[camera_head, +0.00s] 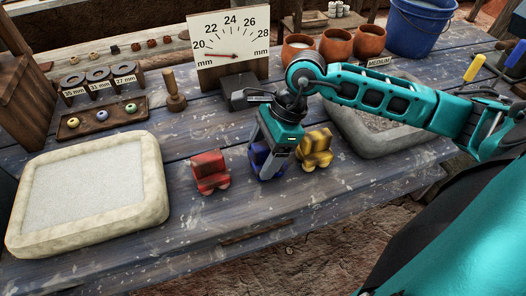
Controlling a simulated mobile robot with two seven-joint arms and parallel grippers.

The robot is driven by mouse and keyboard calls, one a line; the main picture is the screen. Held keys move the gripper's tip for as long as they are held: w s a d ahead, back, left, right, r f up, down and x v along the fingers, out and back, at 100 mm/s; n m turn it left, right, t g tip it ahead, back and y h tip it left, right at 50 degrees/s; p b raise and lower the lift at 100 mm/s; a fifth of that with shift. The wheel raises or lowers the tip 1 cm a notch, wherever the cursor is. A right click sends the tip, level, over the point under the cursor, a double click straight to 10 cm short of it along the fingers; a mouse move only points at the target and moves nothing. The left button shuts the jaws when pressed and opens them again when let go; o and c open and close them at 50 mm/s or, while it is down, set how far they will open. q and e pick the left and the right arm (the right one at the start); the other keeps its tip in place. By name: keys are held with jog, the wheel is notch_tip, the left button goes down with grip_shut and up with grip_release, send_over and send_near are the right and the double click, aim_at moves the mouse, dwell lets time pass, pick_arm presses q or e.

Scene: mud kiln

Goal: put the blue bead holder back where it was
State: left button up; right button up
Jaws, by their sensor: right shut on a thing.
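The blue bead holder (261,165) is on the table near its front edge, mostly hidden under my right gripper. My right gripper (270,158) points down from above and is shut on it. I cannot tell whether the holder touches the table or hangs just above it. A red holder (210,171) stands just to its left. A yellow and black striped holder (315,148) stands just to its right, close to the gripper. My left gripper is not in view.
A pale framed slab (156,178) lies at the left, and a grey stone slab (355,147) lies at the right, under my right arm. A dial gauge (229,45), a wooden stamp (175,92), a bead tray (70,133) and several clay cups (334,46) stand behind.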

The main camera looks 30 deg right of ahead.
jog(key=shift+f, duration=0.1)
jog(key=o, duration=1)
jog(key=shift+r, duration=0.3)
jog(key=v, duration=1.1)
jog(key=shift+s+d+r, duration=0.1)
jog(key=shift+d+r, duration=0.1)
jog(key=shift+r, duration=0.1)
jog(key=shift+s, duration=0.1)
